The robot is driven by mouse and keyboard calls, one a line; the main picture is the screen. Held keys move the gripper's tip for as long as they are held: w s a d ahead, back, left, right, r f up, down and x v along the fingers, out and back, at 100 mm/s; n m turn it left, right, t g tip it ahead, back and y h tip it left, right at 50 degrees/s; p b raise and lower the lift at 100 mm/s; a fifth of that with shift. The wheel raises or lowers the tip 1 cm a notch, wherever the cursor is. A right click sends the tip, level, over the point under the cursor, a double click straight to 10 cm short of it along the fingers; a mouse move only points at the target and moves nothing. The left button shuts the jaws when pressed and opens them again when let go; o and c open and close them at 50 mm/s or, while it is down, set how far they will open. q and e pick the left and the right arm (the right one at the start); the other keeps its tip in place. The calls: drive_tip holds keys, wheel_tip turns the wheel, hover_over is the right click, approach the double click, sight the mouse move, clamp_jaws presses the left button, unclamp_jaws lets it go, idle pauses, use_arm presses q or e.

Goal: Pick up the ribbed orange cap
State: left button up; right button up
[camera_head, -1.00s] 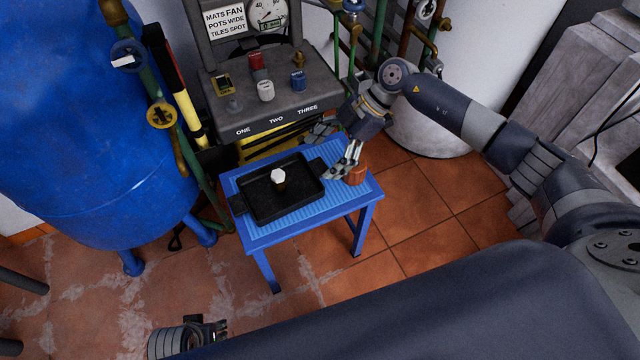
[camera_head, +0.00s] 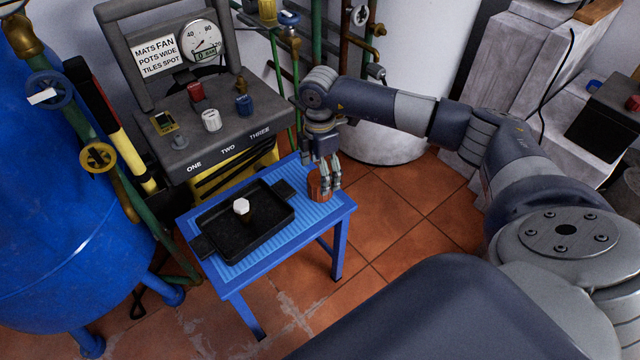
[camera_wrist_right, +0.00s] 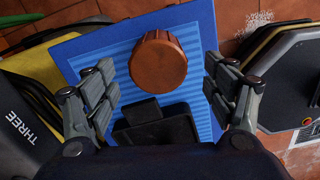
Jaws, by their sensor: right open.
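The ribbed orange cap (camera_head: 319,185) stands on the right part of the blue table (camera_head: 335,212), beside the black tray. In the right wrist view the cap (camera_wrist_right: 158,60) shows from above, round with a ribbed side. My right gripper (camera_head: 331,182) is over the cap in the head view, its fingers partly hiding it. In the right wrist view the fingers of the right gripper (camera_wrist_right: 165,85) are wide apart, one on each side of the cap, with gaps between. The gripper is open and empty. My left gripper is not in view.
A black tray (camera_head: 272,233) with a white-topped item (camera_head: 241,206) in it takes up the table's middle and left. A grey console (camera_head: 178,150) with knobs stands behind the table. A blue tank (camera_head: 60,220) stands at the left.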

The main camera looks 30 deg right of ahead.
sight(319, 177)
wheel_tip(319, 177, down, 4)
drive_tip(key=shift+w+a+b, duration=0.1)
drive_tip(key=shift+w+b, duration=0.05)
drive_tip(key=shift+b, duration=0.25)
drive_tip(key=c, duration=1.1)
drive_tip(key=shift+c, duration=0.2)
drive_tip(key=shift+r, duration=0.2)
